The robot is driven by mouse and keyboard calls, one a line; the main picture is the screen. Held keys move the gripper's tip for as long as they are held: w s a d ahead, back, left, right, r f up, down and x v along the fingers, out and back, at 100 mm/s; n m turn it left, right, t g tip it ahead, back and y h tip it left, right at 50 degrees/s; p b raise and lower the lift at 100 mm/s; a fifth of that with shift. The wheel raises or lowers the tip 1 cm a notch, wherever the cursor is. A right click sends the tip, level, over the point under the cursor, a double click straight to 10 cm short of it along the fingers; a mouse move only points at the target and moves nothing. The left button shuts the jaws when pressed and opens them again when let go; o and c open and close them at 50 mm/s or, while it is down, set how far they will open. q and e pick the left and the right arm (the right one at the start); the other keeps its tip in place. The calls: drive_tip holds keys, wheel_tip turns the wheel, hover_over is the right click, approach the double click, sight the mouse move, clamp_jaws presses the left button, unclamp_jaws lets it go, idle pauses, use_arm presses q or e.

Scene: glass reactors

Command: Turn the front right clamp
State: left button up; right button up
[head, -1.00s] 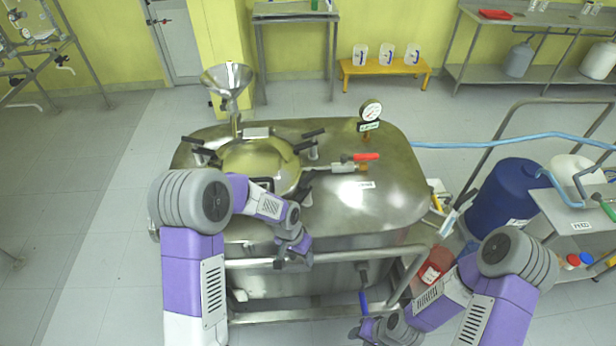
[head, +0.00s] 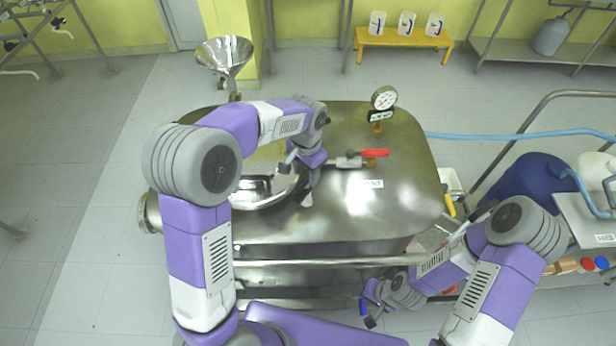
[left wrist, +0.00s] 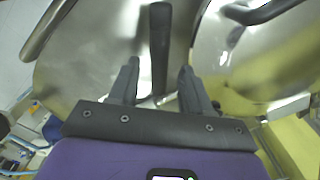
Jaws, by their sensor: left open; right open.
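The clamp's black handle (left wrist: 160,45) stands between the two fingers of my left gripper (left wrist: 158,70) in the left wrist view. The fingers are open on either side, with visible gaps. In the head view, my left gripper (head: 301,172) is over the front right edge of the round lid (head: 258,162), and my arm hides most of the lid and the clamp there. My right gripper (head: 370,315) is low in front of the vessel, near a blue handle (head: 363,306). Its fingers are small in view, open and apparently empty.
The steel vessel top (head: 400,160) carries a red-handled valve (head: 374,153) just right of my left gripper, a pressure gauge (head: 384,98) behind and a funnel (head: 223,56) at back left. A front rail (head: 330,262) crosses below. A blue drum (head: 535,180) stands right.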

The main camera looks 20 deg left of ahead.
sight(306, 178)
use_arm(q)
drive_tip(key=shift+s+f+b, duration=0.1)
drive_tip(key=shift+f+b, duration=0.25)
drive_tip(key=shift+f, duration=2.05)
drive_tip(key=c, duration=0.9)
